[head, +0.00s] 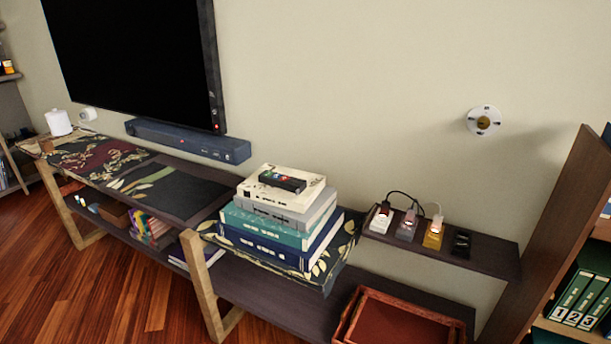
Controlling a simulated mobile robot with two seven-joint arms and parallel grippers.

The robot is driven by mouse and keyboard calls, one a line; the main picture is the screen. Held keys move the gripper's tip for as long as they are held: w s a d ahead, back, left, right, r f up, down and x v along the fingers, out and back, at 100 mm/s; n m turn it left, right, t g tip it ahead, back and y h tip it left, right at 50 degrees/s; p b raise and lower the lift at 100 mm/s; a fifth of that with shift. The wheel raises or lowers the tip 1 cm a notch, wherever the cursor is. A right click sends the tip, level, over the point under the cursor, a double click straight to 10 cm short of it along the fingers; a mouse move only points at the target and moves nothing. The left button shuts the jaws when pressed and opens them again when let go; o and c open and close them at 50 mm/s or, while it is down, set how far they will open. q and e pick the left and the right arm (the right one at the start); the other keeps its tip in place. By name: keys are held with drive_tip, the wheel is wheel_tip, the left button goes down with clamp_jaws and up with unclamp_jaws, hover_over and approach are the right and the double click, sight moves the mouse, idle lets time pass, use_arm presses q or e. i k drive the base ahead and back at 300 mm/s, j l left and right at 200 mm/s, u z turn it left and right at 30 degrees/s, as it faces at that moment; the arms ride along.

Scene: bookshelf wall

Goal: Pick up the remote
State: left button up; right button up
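The remote (282,181) is a small dark bar with a red spot and other coloured marks. It lies on top of a stack of books (268,238), on the uppermost cream-coloured item. The stack stands on a dark leaf-patterned mat (344,247) on the low console. Neither of my grippers shows in the head view.
A narrow wall shelf (497,256) right of the stack holds small devices with cables. A reddish-brown tray (400,326) sits below it. A television (140,55) and soundbar (188,139) are at the upper left. A bookshelf (545,235) bounds the right. Wooden floor is open at lower left.

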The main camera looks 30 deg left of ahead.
sight(288, 185)
drive_tip(key=i+j+u, duration=0.15)
drive_tip(key=j, duration=0.25)
drive_tip(key=i+j+u, duration=0.2)
drive_tip(key=j, duration=0.15)
drive_tip(key=i+j+u, duration=0.15)
drive_tip(key=i+j, duration=0.1)
drive_tip(key=j, duration=0.05)
